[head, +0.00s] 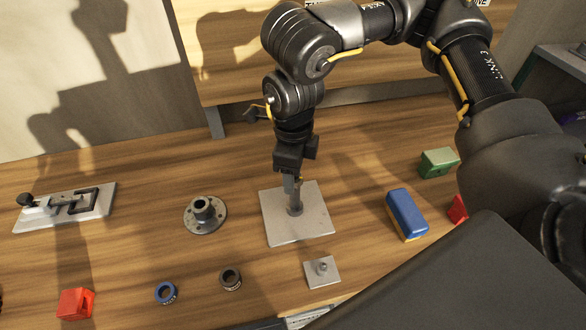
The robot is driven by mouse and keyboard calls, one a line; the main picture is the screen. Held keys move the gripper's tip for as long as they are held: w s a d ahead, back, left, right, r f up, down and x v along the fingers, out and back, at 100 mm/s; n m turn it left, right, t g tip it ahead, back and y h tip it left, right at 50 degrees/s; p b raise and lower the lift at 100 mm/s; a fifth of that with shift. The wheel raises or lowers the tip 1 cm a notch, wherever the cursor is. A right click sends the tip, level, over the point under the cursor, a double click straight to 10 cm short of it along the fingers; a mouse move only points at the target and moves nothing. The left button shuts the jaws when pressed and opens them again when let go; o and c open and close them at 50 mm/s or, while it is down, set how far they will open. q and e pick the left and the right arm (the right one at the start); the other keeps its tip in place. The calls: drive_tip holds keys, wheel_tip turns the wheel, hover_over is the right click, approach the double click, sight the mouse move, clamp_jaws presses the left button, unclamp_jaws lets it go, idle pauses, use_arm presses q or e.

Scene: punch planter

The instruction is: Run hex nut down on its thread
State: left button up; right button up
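My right gripper (292,188) points straight down over a square light-grey plate (313,228). Its fingertips are at the top of a short dark grey upright piece (295,209) on that plate. This piece may be the threaded stud or the nut; the fingers cover its upper part, and I cannot tell whether they are closed on it. A smaller grey plate (330,278) in front carries a short stud with a wider collar (321,267); I cannot make out whether the collar is a hex nut. My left gripper is not in view.
A round flange (205,215) lies left of the plate. A blue ring (166,293) and dark ring (230,279) lie in front. A latch board (66,208), red block (75,303), blue-yellow block (406,214) and green block (438,163) stand farther out.

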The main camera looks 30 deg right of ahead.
wheel_tip(320, 180, up, 11)
drive_tip(key=shift+b, duration=0.4)
idle(0.5)
